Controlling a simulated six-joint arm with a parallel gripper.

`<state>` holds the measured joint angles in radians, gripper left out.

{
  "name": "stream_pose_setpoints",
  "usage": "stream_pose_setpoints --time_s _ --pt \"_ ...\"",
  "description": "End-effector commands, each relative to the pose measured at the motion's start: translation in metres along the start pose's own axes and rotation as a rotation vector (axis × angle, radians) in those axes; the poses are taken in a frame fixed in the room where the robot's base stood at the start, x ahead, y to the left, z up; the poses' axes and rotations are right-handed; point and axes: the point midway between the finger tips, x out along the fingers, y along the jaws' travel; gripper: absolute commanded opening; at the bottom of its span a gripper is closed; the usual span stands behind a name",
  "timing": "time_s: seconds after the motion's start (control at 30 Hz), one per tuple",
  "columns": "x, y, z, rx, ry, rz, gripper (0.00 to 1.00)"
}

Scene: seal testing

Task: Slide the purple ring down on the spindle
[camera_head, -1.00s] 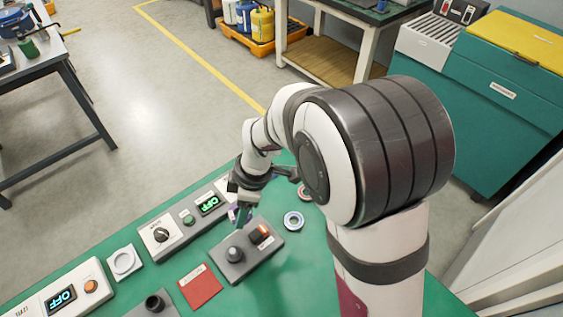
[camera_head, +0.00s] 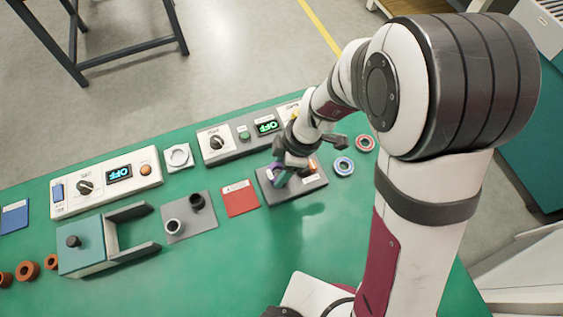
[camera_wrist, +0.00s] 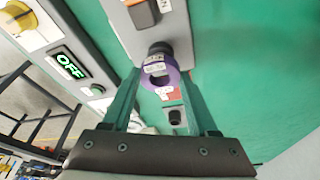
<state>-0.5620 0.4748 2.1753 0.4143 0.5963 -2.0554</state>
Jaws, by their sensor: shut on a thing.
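The purple ring (camera_wrist: 174,77) is between the two fingers of my gripper (camera_wrist: 160,84) in the wrist view, with white labels on it. In the head view a bit of the purple ring (camera_head: 277,171) shows at the tip of my gripper (camera_head: 287,168). My gripper is shut on the ring, above the dark grey block (camera_head: 308,187). The dark spindle (camera_wrist: 159,48) shows just past the ring's edge in the wrist view, close to it. In the head view the gripper hides the spindle. I cannot tell whether the ring is around it.
A control box with an OFF display (camera_head: 240,138) stands behind. The green table (camera_head: 370,275) is clear in front.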

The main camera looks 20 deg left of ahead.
Motion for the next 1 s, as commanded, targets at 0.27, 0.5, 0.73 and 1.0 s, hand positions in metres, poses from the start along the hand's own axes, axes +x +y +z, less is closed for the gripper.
stream_pose_setpoints --time_s 0.27,0.5,0.73,1.0 --pt "-0.001 0.000 0.001 0.000 0.000 0.000 0.00" --pt "-0.001 0.000 0.001 0.001 0.000 0.000 0.00" --pt "0.003 0.000 0.001 0.002 0.001 0.000 0.00" --pt "0.011 0.000 0.004 0.001 0.000 0.000 0.00"
